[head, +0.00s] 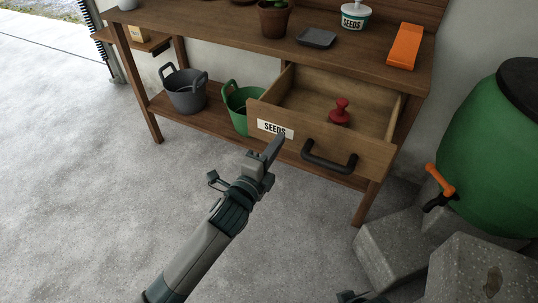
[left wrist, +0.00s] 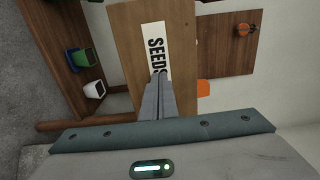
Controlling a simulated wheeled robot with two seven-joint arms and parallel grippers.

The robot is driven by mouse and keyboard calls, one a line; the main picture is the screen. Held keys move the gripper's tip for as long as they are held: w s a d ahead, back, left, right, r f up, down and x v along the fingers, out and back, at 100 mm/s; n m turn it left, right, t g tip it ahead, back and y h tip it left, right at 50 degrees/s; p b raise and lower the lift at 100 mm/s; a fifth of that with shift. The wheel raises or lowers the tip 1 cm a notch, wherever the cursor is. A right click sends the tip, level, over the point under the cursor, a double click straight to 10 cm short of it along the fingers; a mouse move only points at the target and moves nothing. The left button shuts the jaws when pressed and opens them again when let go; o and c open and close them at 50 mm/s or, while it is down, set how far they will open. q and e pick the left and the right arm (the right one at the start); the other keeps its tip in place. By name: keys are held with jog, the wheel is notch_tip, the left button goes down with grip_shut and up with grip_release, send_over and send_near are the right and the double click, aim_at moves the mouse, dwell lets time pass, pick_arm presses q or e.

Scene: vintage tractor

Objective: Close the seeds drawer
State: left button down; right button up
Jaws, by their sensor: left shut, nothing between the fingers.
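The seeds drawer (head: 372,148) is pulled open from the wooden bench, its inside showing. Its front has a white SEEDS label (head: 262,125) on the left and a dark bar handle (head: 330,163). A red knobbed object (head: 340,112) is in the drawer. My left gripper (head: 279,142) is shut and empty, its fingertips at the drawer front by the label, left of the handle. In the left wrist view, the shut fingers (left wrist: 160,82) overlap the end of the label (left wrist: 155,42) on the drawer front (left wrist: 127,55). I cannot tell whether they touch.
A grey bucket (head: 185,94) and a green bucket (head: 236,97) stand on the lower shelf (head: 205,118). A green barrel (head: 490,150) with an orange tap (head: 440,181) and concrete blocks (head: 400,250) are at the right. The floor at the left is clear.

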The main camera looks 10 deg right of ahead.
pick_arm(q)
jog(key=shift+x, duration=0.75)
